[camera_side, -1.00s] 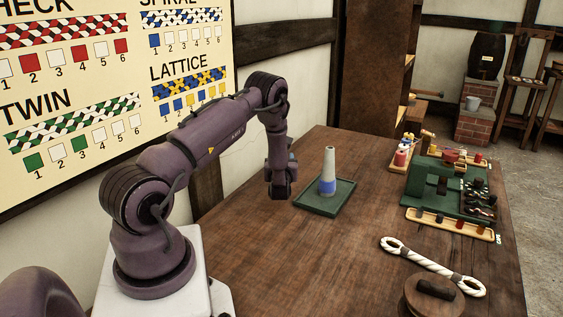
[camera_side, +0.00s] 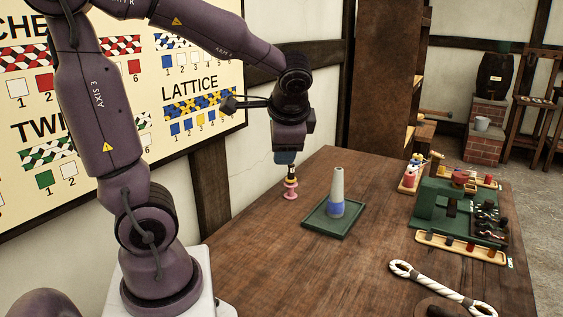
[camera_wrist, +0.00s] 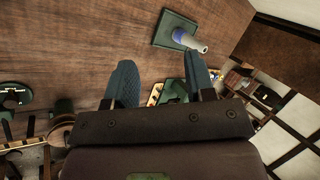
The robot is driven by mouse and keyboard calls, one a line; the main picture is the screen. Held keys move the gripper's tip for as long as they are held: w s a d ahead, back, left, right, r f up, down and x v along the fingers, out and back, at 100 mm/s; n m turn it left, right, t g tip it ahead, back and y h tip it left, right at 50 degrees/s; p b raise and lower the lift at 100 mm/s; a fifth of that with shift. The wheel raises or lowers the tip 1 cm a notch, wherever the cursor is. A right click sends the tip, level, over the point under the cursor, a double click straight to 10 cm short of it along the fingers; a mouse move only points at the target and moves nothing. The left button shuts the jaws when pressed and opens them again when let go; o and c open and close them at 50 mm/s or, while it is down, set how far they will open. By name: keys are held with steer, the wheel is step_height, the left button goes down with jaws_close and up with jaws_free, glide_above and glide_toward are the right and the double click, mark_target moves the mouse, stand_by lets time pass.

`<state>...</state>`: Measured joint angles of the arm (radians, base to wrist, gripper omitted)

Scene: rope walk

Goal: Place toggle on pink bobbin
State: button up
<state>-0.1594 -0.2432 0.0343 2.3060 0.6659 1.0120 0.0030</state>
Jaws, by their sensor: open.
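The pink bobbin (camera_side: 291,190) stands upright near the wall-side edge of the table in the side view. A small dark piece with a yellowish band (camera_side: 292,177), perhaps the toggle, shows directly on top of it. My gripper (camera_side: 287,159) points down just above that piece; I cannot tell if they touch. In the wrist view my gripper (camera_wrist: 161,70) has its two blue-grey fingers well apart, with nothing held between them. The bobbin and toggle cannot be made out in the wrist view.
A green tray (camera_side: 318,228) holding a grey cone with a blue band (camera_side: 337,195) stands right of the bobbin. A green rack (camera_side: 432,208) and wooden trays are farther right. A white rope (camera_side: 440,285) lies in front. The table between is clear.

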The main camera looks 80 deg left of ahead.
steer(key=s+d+r+n+t+h, duration=0.1)
steer(key=s+d+t+h, duration=0.1)
steer(key=d, duration=0.5)
steer(key=s+d+r+t+h, duration=0.1)
steer(key=s+d+t+h, duration=0.1)
steer(key=d, duration=0.5)
steer(key=t+h, duration=0.1)
steer(key=h, duration=0.1)
steer(key=shift+r+n+h, duration=0.25)
steer(key=shift+n+h, duration=0.05)
steer(key=shift+n, duration=0.1)
steer(key=shift+a, duration=0.1)
